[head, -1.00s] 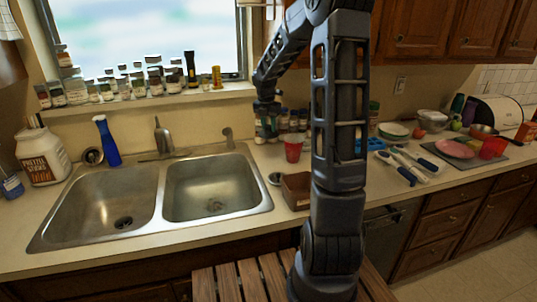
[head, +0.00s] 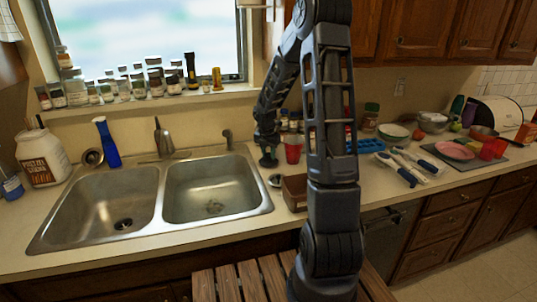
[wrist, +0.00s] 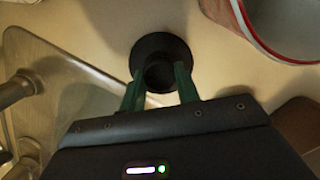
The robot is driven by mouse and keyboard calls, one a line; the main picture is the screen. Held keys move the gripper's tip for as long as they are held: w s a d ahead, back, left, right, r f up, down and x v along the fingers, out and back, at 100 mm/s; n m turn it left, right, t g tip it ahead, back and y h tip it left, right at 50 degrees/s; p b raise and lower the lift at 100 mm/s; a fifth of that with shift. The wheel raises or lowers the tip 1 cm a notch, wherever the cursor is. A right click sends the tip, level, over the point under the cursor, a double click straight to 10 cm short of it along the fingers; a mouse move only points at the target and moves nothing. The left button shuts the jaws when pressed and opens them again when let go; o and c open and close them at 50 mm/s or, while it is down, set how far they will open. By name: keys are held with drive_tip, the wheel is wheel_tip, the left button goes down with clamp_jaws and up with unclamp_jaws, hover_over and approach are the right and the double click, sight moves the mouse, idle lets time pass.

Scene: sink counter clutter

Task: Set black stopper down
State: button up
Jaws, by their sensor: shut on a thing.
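The black stopper (wrist: 160,45) shows in the wrist view as a round, dark piece with a wide rim. My gripper (wrist: 159,82) is shut on it, with one green finger on each side. In the head view my gripper (head: 268,161) points down, low over the counter, right of the sink and just left of the red cup (head: 293,150). The stopper is too small and dark to make out clearly there. I cannot tell whether it touches the counter.
The red cup's rim also shows close by in the wrist view (wrist: 243,22). A brown box (head: 295,191) and a small metal dish (head: 275,180) stand in front. The double sink (head: 210,188) lies left. Spice jars stand behind.

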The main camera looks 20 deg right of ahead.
drive_tip(key=shift+f, duration=0.1)
drive_tip(key=o, duration=1)
drive_tip(key=shift+c, duration=0.2)
